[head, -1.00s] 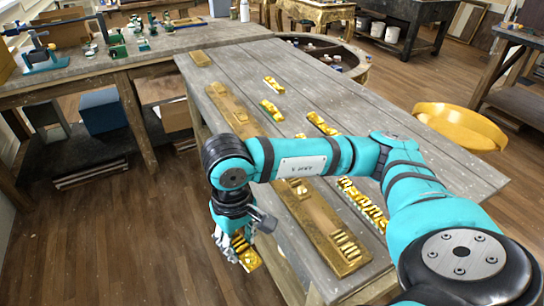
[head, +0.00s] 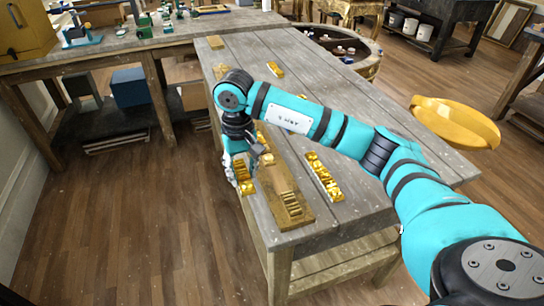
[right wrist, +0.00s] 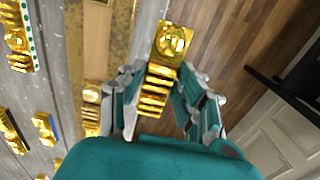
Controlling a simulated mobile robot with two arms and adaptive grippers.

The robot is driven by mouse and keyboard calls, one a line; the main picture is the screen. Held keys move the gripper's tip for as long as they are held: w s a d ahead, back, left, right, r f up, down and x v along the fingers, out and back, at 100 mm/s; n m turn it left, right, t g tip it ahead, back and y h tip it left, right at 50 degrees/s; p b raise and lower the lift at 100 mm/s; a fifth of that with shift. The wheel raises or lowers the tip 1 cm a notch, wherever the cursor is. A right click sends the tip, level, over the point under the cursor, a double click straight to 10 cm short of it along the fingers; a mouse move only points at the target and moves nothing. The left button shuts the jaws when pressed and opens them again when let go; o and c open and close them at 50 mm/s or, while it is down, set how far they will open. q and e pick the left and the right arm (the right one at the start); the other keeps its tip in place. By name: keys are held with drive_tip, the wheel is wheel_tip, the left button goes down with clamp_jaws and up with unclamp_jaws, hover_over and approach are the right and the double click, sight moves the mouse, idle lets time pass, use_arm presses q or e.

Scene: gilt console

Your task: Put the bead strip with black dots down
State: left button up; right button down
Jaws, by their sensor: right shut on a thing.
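My right gripper (head: 240,178) is shut on a gold bead strip (right wrist: 160,76), which has a round boss at one end and ridges along it. The held strip also shows in the head view (head: 245,179), beside the table's left edge, with floor behind it in the right wrist view. I cannot make out black dots on it; the fingers hide part of its sides. My left gripper is not in view.
A long wooden board (head: 285,200) with gold ridged pieces lies along the table's left edge. More gold strips lie on the grey table (head: 375,165), one right of the board (head: 323,177) and one farther back (head: 275,69). The table's right side is clear.

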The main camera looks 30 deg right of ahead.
drive_tip(key=p, duration=0.2)
hover_over(277, 180)
drive_tip(key=a, duration=0.1)
drive_tip(key=shift+f, duration=0.25)
drive_tip(key=shift+d+f, duration=0.15)
drive_tip(key=shift+d, duration=0.45)
wheel_tip(277, 180, down, 3)
drive_tip(key=shift+s+r+p, duration=0.1)
drive_tip(key=shift+r+p, duration=0.05)
drive_tip(key=shift+p, duration=0.8)
drive_tip(key=shift+f, duration=0.35)
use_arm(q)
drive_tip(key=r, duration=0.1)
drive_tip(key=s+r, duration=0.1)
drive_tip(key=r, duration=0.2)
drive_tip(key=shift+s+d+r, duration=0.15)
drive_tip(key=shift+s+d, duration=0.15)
use_arm(e)
drive_tip(key=shift+f, duration=0.1)
drive_tip(key=shift+f+b, duration=0.15)
drive_tip(key=shift+b, duration=0.15)
drive_tip(key=c, duration=0.9)
unclamp_jaws()
